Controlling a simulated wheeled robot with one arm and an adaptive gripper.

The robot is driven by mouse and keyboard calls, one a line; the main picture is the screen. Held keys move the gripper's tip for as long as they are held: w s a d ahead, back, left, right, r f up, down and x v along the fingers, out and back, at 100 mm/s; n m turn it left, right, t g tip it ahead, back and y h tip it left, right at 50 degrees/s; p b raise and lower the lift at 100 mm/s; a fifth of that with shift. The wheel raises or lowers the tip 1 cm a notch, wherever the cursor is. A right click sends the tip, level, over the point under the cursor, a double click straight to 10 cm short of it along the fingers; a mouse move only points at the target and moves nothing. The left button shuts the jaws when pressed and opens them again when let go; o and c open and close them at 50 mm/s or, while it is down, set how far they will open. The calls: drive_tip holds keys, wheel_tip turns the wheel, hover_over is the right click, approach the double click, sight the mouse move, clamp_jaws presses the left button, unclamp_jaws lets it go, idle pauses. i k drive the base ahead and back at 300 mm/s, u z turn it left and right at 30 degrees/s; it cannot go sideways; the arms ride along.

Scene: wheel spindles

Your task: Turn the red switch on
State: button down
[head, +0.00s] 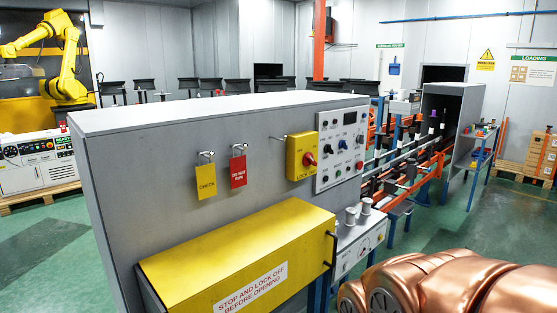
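A red rotary switch (309,160) sits on a yellow box (296,170) marked as a lock-out, on the grey cabinet's front panel. The direction of its handle is too small to tell. To its right, a white control panel (341,150) carries several small knobs and buttons, some of them red. My copper-coloured arm shows at the lower right, well below and to the right of the switch. My gripper is not in view.
The grey cabinet (112,200) fills the middle. A yellow tag (205,182) and a red tag (238,172) hang from it. A yellow cover (235,250) juts out below the switch. A conveyor line (405,165) runs behind at right. Green floor (490,220) is clear at right.

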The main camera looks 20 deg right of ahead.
sight(308, 159)
drive_tip(key=z, duration=0.25)
drive_tip(key=k, duration=0.45)
drive_tip(key=z, duration=0.85)
drive_tip(key=i, duration=0.75)
drive_tip(key=u, duration=1.05)
drive_tip(key=i, duration=0.55)
drive_tip(key=u, duration=0.55)
